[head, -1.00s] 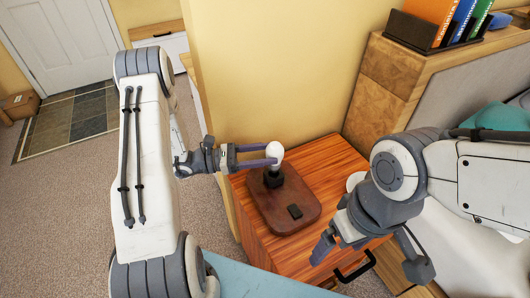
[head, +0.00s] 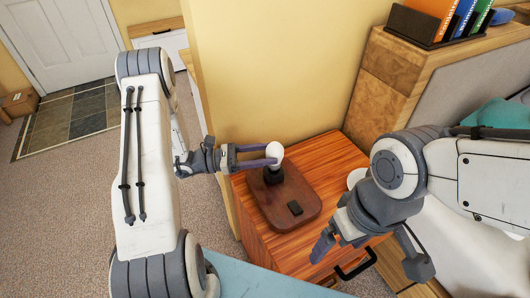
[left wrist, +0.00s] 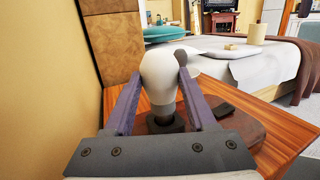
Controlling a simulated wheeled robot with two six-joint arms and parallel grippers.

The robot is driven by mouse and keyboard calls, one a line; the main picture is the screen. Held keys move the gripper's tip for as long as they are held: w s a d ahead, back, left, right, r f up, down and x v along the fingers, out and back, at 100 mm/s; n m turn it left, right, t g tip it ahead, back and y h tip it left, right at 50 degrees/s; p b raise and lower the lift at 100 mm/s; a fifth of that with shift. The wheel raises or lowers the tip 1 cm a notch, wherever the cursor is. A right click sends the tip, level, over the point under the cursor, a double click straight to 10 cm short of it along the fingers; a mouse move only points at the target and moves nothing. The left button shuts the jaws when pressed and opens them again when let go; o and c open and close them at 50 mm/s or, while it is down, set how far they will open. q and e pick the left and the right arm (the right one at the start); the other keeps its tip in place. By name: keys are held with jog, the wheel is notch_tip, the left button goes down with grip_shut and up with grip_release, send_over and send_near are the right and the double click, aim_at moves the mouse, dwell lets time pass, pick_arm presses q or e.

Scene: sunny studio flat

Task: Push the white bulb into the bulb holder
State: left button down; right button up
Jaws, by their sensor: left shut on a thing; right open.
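The white bulb (head: 274,151) is between the fingers of my left gripper (head: 272,156), which is shut on it. The bulb is upright, directly over the black bulb holder (head: 273,176) on a dark brown wooden base (head: 287,210). In the left wrist view the bulb (left wrist: 161,72) stands between the two purple-grey fingers, with its neck down at the holder (left wrist: 164,122). I cannot tell how deep its lower end sits in the holder. My right gripper (head: 328,246) is open and empty, in front of the base to the right.
The base rests on an orange-brown wooden nightstand (head: 322,152) against a yellow wall. A black switch (head: 295,208) is on the base. A white round thing (head: 355,178) is at the nightstand's right, partly hidden by my right arm. A bed (left wrist: 235,62) lies beyond.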

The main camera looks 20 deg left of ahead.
pick_arm(q)
jog(key=shift+f+b, duration=0.55)
jog(key=shift+f, duration=0.45)
jog(key=shift+c, duration=0.7)
grip_release()
jog(key=v, duration=1)
jog(key=shift+a, duration=0.25)
jog(key=shift+d, duration=0.1)
jog(key=x, duration=0.7)
jog(key=r+x, duration=0.1)
jog(key=x, duration=0.2)
jog(key=shift+d+p, duration=0.15)
jog(key=shift+p, duration=0.2)
jog(key=shift+r, duration=0.15)
